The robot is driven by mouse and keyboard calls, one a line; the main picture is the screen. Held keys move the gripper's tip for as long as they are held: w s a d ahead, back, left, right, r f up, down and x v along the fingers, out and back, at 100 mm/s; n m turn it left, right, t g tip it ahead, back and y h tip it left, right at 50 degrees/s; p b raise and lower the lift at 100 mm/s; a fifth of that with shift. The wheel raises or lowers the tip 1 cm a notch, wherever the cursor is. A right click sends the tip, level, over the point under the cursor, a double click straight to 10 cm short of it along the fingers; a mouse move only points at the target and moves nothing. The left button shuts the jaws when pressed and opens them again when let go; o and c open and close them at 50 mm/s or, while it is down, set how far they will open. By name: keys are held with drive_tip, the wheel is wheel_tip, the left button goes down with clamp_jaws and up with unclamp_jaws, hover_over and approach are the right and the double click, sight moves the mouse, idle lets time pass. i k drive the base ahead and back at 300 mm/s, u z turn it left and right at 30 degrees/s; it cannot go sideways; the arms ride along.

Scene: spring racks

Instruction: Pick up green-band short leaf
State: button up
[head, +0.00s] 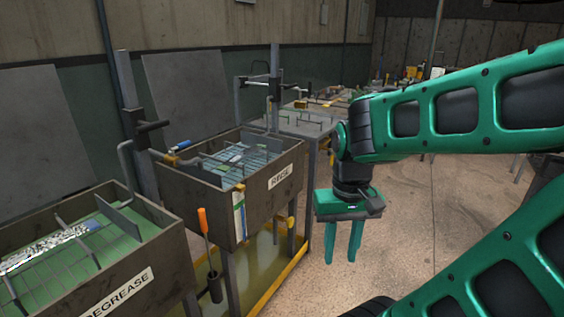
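My gripper (341,247) hangs in the air to the right of the RINSE tank, pointing down. Its two green fingers are apart with nothing between them. I cannot make out a green-band short leaf with certainty. The RINSE tank (215,207) is a brown box with a wire rack (250,160) across its top. The DEGREASE tank (150,255) at the lower left holds green liquid, a wire rack and a speckled white strip (45,247). Small parts on the far table are too small to tell apart.
A grey table (290,122) with upright pegs stands behind the RINSE tank. An orange-handled tool (203,222) hangs at the tank's front. A yellow-edged tray (262,300) lies on the floor below. Bare concrete floor (400,230) lies beyond my gripper.

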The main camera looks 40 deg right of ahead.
sight(227, 166)
drive_tip(key=z, duration=0.35)
drive_tip(key=k, duration=0.75)
drive_tip(key=z, duration=0.75)
drive_tip(key=i, duration=1.3)
drive_tip(key=u, duration=0.45)
drive_tip(key=i, duration=1.25)
drive_tip(key=u, duration=0.55)
